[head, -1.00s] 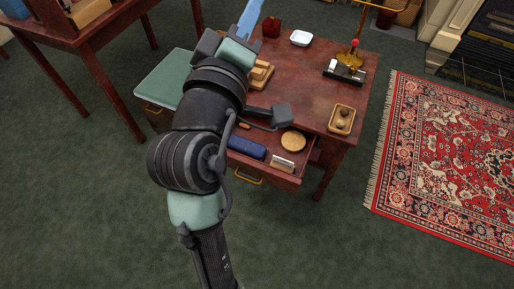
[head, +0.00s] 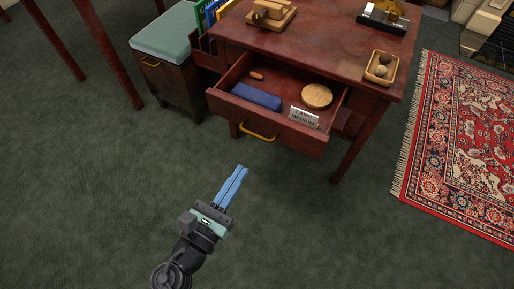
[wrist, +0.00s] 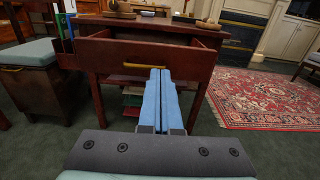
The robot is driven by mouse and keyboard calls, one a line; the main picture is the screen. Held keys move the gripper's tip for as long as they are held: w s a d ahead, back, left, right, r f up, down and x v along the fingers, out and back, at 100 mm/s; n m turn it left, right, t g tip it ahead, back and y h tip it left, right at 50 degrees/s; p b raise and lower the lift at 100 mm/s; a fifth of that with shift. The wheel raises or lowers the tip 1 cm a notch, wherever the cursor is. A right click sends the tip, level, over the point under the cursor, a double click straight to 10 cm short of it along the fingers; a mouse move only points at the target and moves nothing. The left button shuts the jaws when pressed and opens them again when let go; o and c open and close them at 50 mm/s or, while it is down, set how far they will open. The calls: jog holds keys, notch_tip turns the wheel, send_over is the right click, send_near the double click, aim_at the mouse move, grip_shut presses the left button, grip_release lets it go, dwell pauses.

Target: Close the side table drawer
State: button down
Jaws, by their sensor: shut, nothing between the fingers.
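The side table (head: 330,52) is dark reddish wood, and its drawer (head: 292,134) stands pulled out toward me. A brass handle (head: 258,133) is on the drawer front. Inside lie a blue case (head: 256,97), a round tan disc (head: 317,96), a small lettered plate (head: 303,116) and a small brown piece (head: 256,76). My gripper (head: 239,170) has blue fingers, shut and empty, in front of the drawer and apart from it in the head view. In the wrist view the fingertips (wrist: 160,72) appear just below the handle (wrist: 150,66).
A cabinet with a green cushion (head: 166,30) stands left of the table, with upright folders (head: 211,12) between. On the table are a wooden tray (head: 381,68) and a wooden stand (head: 271,16). A red patterned rug (head: 465,140) lies right. The green carpet in front is clear.

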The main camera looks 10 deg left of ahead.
aim_at(273, 121)
jog(key=b+x, duration=0.4)
jog(key=x, duration=0.9)
jog(key=shift+w+d+b, duration=0.15)
jog(key=shift+w+b, duration=0.15)
jog(key=shift+w, duration=0.1)
jog(key=shift+w+d+r, duration=0.1)
jog(key=shift+w+d, duration=0.05)
jog(key=shift+w, duration=0.25)
jog(key=b+x, duration=0.4)
jog(key=x, duration=1.1)
jog(key=shift+w+d, duration=0.15)
jog(key=shift+w, duration=0.2)
